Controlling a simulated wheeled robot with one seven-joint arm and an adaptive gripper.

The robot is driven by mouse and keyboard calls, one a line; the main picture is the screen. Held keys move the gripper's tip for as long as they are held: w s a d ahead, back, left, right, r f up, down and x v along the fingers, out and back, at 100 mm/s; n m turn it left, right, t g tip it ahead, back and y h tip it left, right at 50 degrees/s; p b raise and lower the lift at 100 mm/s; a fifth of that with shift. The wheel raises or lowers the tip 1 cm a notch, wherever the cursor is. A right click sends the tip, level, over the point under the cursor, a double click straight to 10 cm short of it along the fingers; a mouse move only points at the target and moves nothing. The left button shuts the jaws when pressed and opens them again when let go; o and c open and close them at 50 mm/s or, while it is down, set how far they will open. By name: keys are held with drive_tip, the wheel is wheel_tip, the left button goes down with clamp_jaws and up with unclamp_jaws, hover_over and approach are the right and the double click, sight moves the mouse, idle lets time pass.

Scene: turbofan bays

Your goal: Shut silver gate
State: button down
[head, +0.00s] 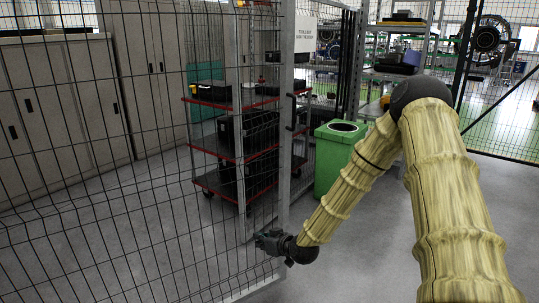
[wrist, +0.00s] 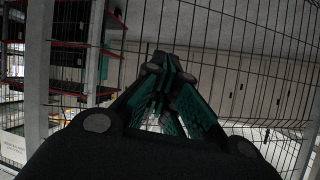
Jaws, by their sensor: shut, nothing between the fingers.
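The silver gate is a dark wire mesh panel with a grey metal frame post (head: 285,150). A handle (head: 291,112) is on that post. The gate seems to stand ajar, with space between its post and the dark fence to the right. My gripper (head: 262,240) is low at the mesh, just left of the post. In the wrist view, my gripper (wrist: 165,75) is shut and empty, its fingers pointing at the mesh. A grey upright (wrist: 38,70) shows at left there. I cannot tell whether the fingers touch the mesh.
A red-edged trolley (head: 215,103) with black cases stands behind the mesh. A green bin (head: 333,165) stands right of the post. Tall grey cabinets (head: 60,105) line the left wall. A sign (head: 305,34) hangs near the post. Floor at lower right is clear.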

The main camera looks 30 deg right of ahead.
drive_tip(key=w+d+r+t, duration=0.3)
drive_tip(key=w+d+r, duration=0.2)
drive_tip(key=d+r, duration=0.55)
drive_tip(key=t+h+p, duration=0.1)
drive_tip(key=t+h, duration=0.1)
drive_tip(key=t, duration=0.1)
approach(265, 153)
drive_tip(key=shift+w+d, duration=0.1)
drive_tip(key=shift+w, duration=3.5)
